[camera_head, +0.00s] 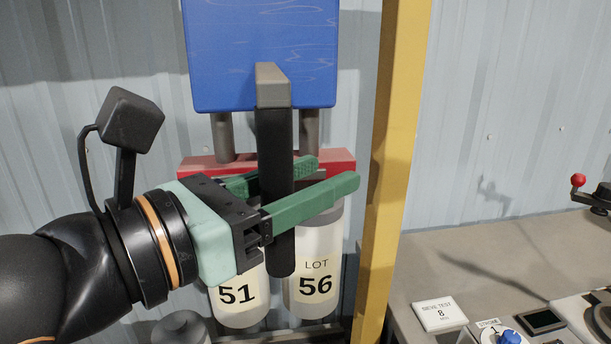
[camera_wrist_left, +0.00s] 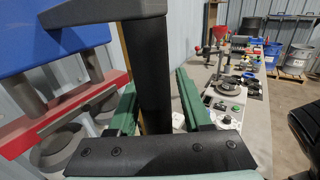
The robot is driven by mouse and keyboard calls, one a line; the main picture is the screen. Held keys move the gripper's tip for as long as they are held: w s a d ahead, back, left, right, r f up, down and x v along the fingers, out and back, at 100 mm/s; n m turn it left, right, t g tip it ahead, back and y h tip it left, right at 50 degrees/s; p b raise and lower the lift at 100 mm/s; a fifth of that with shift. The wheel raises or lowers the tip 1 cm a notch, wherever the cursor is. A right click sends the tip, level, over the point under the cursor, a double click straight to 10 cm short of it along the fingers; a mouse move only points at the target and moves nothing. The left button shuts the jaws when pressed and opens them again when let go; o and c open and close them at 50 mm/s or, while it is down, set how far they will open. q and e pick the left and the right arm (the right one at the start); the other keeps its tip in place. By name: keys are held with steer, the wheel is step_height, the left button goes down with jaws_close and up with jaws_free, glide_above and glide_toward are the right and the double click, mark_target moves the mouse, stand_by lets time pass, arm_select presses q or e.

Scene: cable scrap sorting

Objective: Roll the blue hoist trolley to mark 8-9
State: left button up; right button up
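The blue hoist trolley (camera_head: 262,50) is a scuffed blue block at the top of the head view. A black upright handle (camera_head: 274,140) hangs in front of it from a grey bracket. My left gripper (camera_head: 335,178) has its green fingers on either side of the handle, which also stands between them in the left wrist view (camera_wrist_left: 148,60). A narrow gap seems to show beside the handle there, so the fingers look open around it. Below the trolley, grey rods carry a red crossbar (camera_head: 342,160). I see no position marks. My right gripper is not in view.
White cylinders labelled 51 (camera_head: 238,296) and LOT 56 (camera_head: 314,285) hang below the red bar. A yellow post (camera_head: 396,120) stands just right of them. Further right is a grey bench (camera_head: 440,262) with a small sign, controls and a red-knobbed lever (camera_head: 579,181).

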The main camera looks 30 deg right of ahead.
arm_select(q)
steer(key=shift+o, duration=0.9)
steer(key=shift+a, duration=0.1)
steer(key=b+v, duration=0.1)
steer(key=v, duration=0.5)
steer(key=shift+a+f+b, duration=0.1)
steer(key=shift+a+b, duration=0.25)
glide_toward(264, 200)
steer(key=shift+b+x, duration=0.4)
steer(key=shift+x, duration=0.7)
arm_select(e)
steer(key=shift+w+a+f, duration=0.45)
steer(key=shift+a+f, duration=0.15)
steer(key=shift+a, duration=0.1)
arm_select(q)
steer(key=shift+d, duration=0.1)
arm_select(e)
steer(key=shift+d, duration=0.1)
